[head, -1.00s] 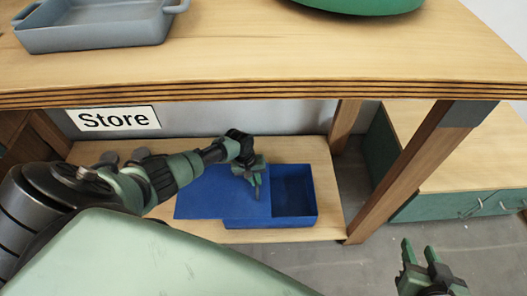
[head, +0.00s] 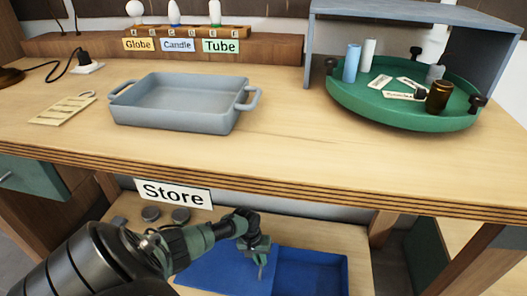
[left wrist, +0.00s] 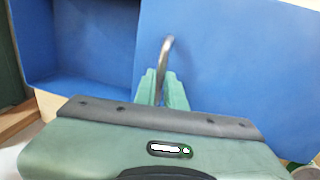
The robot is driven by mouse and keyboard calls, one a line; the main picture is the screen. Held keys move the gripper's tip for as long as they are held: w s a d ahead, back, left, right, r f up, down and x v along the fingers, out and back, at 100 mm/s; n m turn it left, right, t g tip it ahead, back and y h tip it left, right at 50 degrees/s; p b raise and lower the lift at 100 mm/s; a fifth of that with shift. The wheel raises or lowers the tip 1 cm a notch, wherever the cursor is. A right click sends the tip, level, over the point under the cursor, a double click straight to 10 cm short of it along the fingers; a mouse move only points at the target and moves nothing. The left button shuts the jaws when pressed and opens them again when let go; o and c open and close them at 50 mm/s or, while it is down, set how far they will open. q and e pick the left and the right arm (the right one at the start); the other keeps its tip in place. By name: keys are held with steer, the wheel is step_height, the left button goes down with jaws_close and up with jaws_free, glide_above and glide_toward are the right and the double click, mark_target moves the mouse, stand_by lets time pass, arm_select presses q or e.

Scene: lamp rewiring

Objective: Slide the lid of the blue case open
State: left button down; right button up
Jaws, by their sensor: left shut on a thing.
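The blue case (head: 312,283) sits on the shelf below the worktop, cut off by the bottom edge of the head view. Its blue lid (head: 222,273) is slid to the left and the right part of the case is uncovered. The open inside looks empty. My left gripper (head: 262,268) is over the lid near the edge of the opening. In the left wrist view its fingers (left wrist: 162,88) are shut on the thin metal lid handle (left wrist: 167,48). The open compartment shows there too (left wrist: 80,50), at the left. My right gripper is out of view.
The worktop (head: 290,150) overhangs the shelf, with a Store label (head: 173,193) below its edge. On top are a grey tray (head: 185,118), a green round tray (head: 400,115) with several small items, and a bulb rack (head: 180,31). Table legs flank the shelf.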

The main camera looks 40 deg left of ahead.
arm_select(q)
steer(key=shift+s+f, duration=0.1)
steer(key=c, duration=1.5)
jaws_free()
